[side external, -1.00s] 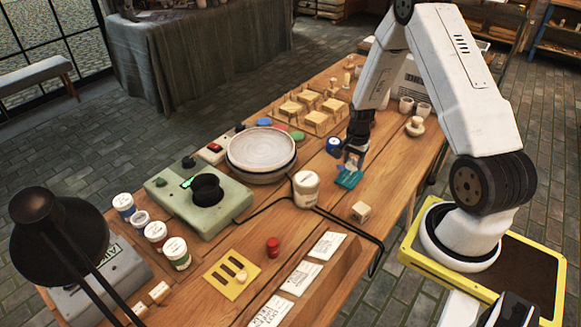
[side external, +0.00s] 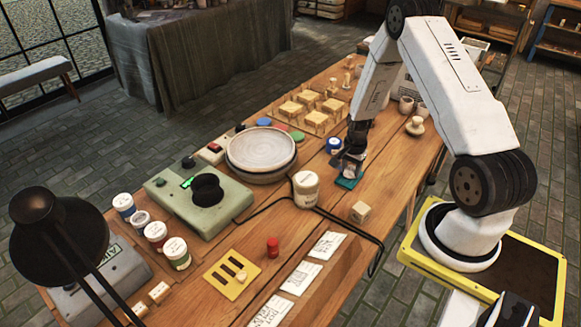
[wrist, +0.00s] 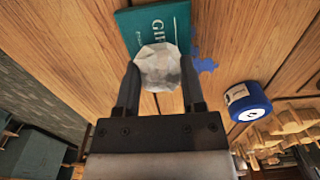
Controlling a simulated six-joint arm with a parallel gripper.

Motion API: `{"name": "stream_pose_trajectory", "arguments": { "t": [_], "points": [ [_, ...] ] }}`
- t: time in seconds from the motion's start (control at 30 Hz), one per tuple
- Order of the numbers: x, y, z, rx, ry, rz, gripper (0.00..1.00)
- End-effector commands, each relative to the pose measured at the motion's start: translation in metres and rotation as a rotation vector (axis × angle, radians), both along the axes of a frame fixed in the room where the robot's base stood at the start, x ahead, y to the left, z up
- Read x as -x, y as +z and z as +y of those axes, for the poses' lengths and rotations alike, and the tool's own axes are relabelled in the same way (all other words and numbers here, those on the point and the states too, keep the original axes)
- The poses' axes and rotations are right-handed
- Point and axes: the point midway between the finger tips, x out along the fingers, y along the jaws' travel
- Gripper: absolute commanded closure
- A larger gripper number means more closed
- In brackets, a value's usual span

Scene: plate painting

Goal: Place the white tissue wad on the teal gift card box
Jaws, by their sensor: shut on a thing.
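The white tissue wad (wrist: 158,68) is between the fingers of my gripper (wrist: 160,82) in the wrist view. My gripper (side external: 351,170) is shut on it. The teal gift card box (wrist: 160,22) shows just beyond the wad, which covers part of its lettering. In the side view the teal box (side external: 347,184) lies on the table right under my gripper. The wad is hard to make out there. I cannot tell whether the wad touches the box.
A blue-lidded jar (side external: 334,145) stands close to my gripper; it also shows in the wrist view (wrist: 247,101). A blue splat (wrist: 203,64) lies beside the box. A white jar (side external: 306,189) and a pale cube (side external: 360,212) stand nearer the camera.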

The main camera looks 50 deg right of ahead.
Motion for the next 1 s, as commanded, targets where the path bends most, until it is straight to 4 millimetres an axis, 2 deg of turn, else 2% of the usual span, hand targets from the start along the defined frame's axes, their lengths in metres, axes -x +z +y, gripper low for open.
{"name": "stream_pose_trajectory", "arguments": {
  "t": [0.1, 0.13, 0.2, 0.23, 0.67, 1.0],
  "points": [
    [0.000, -0.003, 0.000, -0.001, 0.000, 0.001, 1.00],
    [0.000, -0.003, 0.000, 0.000, 0.000, 0.001, 0.42],
    [0.000, -0.003, 0.000, 0.000, 0.000, 0.000, 0.20],
    [0.000, -0.003, 0.000, 0.000, 0.000, 0.000, 0.13],
    [0.000, 0.000, 0.000, 0.000, 0.000, 0.000, 0.13],
    [0.000, 0.024, 0.000, 0.001, 0.000, -0.001, 0.13]
  ]
}}
